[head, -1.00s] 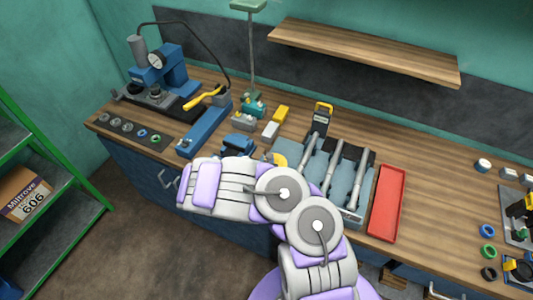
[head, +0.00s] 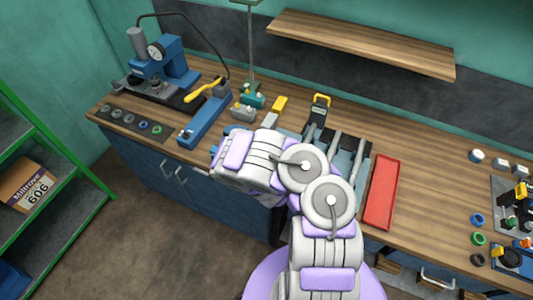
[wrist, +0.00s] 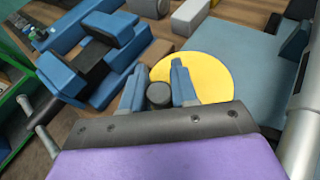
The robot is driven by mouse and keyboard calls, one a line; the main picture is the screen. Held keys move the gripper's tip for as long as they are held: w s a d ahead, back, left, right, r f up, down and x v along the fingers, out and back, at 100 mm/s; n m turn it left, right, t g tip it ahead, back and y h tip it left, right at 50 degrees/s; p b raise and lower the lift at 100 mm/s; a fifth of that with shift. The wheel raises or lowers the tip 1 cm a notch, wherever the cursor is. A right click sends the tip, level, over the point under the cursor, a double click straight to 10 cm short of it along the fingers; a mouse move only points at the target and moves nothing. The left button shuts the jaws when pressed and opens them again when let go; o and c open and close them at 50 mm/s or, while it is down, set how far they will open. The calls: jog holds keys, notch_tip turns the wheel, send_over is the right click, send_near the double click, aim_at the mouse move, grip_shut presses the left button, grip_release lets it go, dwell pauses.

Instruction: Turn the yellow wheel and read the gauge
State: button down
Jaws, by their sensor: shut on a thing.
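In the wrist view the yellow wheel (wrist: 205,72) is a flat round disc lying beside a blue-grey panel. A short dark round knob (wrist: 159,96) stands in front of the disc's left part. My gripper (wrist: 157,78) has its two blue fingers on either side of this knob, shut on it. Whether the knob is fixed to the wheel cannot be told. In the head view my arm hides the wheel and my gripper.
A red tray (head: 382,192) lies right of my arm. Grey bars (head: 352,150) lie on a blue-grey panel behind it. A long blue tool with a yellow handle (head: 203,90) is to the left. A wooden shelf (head: 360,42) hangs above the bench.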

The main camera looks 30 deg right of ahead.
jog(key=shift+d, duration=0.1)
dwell(0.3)
jog(key=c, duration=0.9)
grip_release()
jog(key=shift+c, duration=0.2)
